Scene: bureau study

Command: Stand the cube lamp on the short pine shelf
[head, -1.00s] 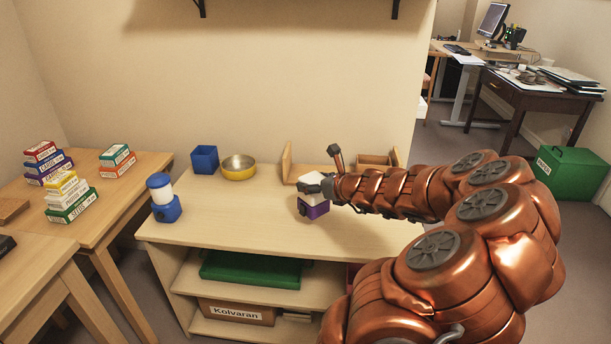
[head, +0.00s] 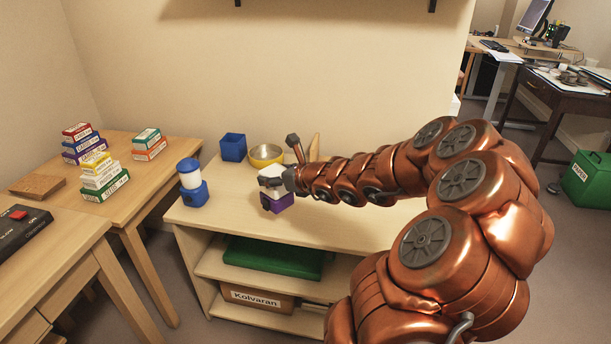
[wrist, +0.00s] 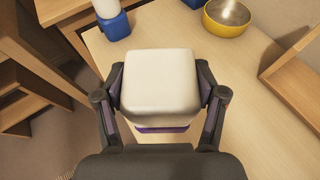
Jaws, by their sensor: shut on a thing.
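The cube lamp (head: 280,203) has a white cube top and a purple base. My gripper (wrist: 160,90) is shut on it, one finger on each side of the white cube in the wrist view. The lamp (wrist: 160,75) hides most of its purple base there. In the head view my gripper (head: 286,179) holds it upright over the front left part of the short pine shelf's top (head: 235,215). I cannot tell whether its base touches the top.
A blue lamp with a white cylinder (head: 192,184) stands at the shelf's left end. A blue cup (head: 233,147) and yellow bowl (head: 266,156) stand at the back. Tables with card boxes (head: 104,178) lie left. Bare top shows between the blue lamp and cube lamp.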

